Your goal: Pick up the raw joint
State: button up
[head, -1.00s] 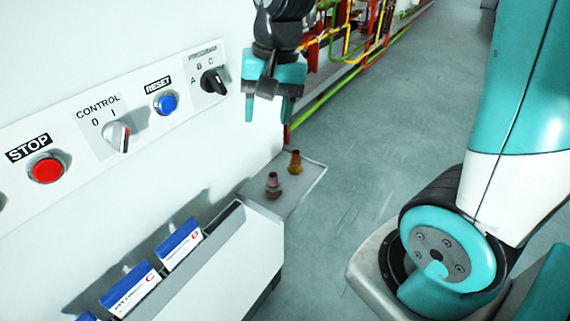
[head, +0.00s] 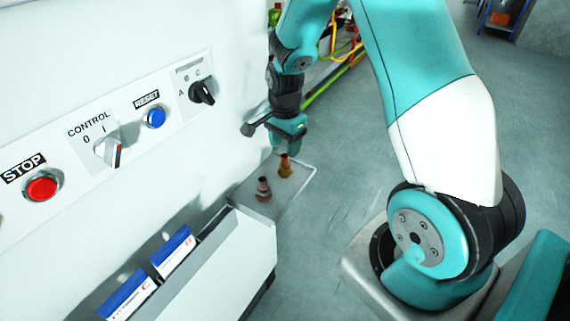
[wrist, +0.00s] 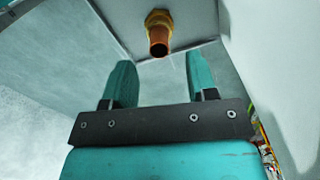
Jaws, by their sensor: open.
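Two small joints stand upright on a grey shelf (head: 297,187) in the head view. One is orange-brown with a golden base (head: 285,168). The other is dark reddish brown (head: 263,191), nearer and to the left. The frames do not label which one is raw. My gripper (head: 287,150) points down just above the orange-brown joint. In the wrist view my gripper (wrist: 161,68) has its teal fingers spread with nothing between them. The orange-brown joint (wrist: 158,36) shows beyond the fingertips, roughly centred between them. The dark joint is not in the wrist view.
A white panel with a red stop button (head: 41,188), a blue reset button (head: 154,117) and knobs stands to the left. A white bin (head: 232,262) holding blue and white boxes (head: 172,250) is in front of the shelf. Open floor lies to the right.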

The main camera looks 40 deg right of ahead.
aim_at(285, 155)
jog(key=shift+f+p, duration=1.1)
jog(key=shift+f, duration=1.6)
jog(key=shift+c, duration=0.3)
grip_shut()
